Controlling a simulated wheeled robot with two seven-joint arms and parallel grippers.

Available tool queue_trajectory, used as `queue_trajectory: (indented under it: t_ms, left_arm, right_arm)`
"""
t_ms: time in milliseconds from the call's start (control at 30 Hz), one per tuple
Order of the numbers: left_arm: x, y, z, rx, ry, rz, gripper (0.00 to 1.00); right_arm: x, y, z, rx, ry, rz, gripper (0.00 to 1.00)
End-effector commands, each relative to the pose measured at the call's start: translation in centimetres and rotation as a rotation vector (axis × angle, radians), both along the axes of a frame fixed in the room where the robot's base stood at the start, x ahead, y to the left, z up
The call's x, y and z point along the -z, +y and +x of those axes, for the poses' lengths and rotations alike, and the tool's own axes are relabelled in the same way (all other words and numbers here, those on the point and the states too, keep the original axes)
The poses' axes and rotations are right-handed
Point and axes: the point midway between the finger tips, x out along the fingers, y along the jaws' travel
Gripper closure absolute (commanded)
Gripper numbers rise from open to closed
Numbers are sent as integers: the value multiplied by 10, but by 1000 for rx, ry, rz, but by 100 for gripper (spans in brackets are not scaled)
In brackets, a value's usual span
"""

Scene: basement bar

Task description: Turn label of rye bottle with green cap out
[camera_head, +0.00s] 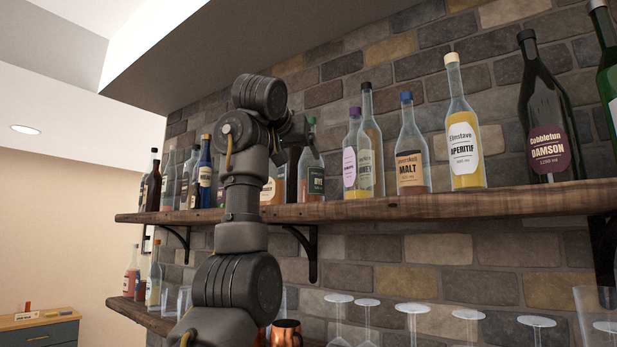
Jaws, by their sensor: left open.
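The rye bottle (311,168) with a green cap stands upright on the upper wooden shelf (390,209), in the middle of the view. Its dark label reading RYE shows on its front, and part of its left side is hidden. My left gripper (297,136) is at the bottle's upper left, in front of its neck and shoulder. It is open, but its fingertips are small and dark, and I cannot tell whether they touch the glass. My right gripper is out of view.
A purple-capped bottle (356,160) and a blue-capped malt bottle (411,155) stand to the right. Several bottles stand on the left. Stemmed glasses (412,308) and a copper mug (286,334) are below. The brick wall (480,258) is close behind.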

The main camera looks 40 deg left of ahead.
Motion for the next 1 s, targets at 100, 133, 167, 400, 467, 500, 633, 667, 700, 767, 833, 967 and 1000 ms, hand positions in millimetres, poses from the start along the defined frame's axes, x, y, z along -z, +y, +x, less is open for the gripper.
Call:
queue_trajectory:
  t_ms: [100,133,167,400,467,500,633,667,700,767,833,967,1000]
  left_arm:
    - [3,6,15,1,6,0,15]
    - [3,8,19,1,5,1,15]
    - [4,10,22,1,4,1,15]
    - [11,22,49,3,4,1,15]
    - [12,25,56,3,4,1,15]
    - [14,28,60,3,5,0,15]
    - [21,34,75,3,4,-1,15]
    - [22,35,78,5,4,0,15]
    - [23,37,83,5,4,0,15]
    - [25,41,89,4,4,-1,15]
    - [27,45,96,2,4,0,15]
    - [30,51,107,4,4,1,15]
    - [30,52,110,4,4,1,15]
  right_arm:
    - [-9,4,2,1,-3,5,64]
    - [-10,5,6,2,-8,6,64]
    - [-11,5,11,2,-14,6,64]
    - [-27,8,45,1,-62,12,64]
    - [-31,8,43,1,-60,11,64]
    - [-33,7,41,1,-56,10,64]
    - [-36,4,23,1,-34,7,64]
    - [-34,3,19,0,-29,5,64]
    - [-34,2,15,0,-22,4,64]
    - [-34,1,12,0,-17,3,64]
    - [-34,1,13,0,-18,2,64]
    - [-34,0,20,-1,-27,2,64]
    - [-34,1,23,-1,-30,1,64]
